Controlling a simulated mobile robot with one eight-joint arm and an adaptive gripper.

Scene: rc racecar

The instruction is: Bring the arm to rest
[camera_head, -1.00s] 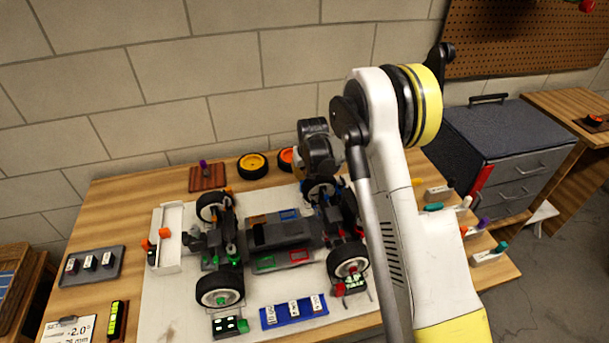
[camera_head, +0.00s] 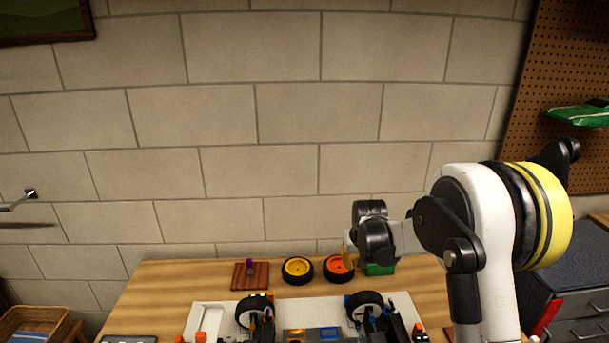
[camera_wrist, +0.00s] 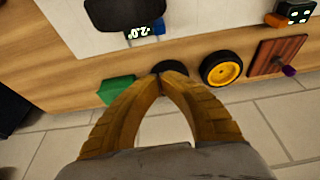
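My gripper (camera_wrist: 162,76) shows in the wrist view with its two yellow-brown fingers curved together, their tips meeting with nothing visible between them. In the head view my gripper (camera_head: 348,253) is small and partly hidden by dark wrist links; it is over the back of the bench, by the orange-rimmed wheel (camera_head: 338,267). My arm is bent, with its large white and yellow joint raised at the right. In the wrist view a black tyre (camera_wrist: 172,67) shows just beyond the fingertips, mostly hidden by them.
The wooden bench (camera_head: 170,280) carries a yellow-rimmed wheel (camera_head: 297,269), a wooden block with a purple knob (camera_head: 250,275), a green object (camera_head: 380,269) and the racecar (camera_head: 310,334), cut off below. A block wall stands behind. A grey drawer cabinet (camera_head: 580,305) is at right.

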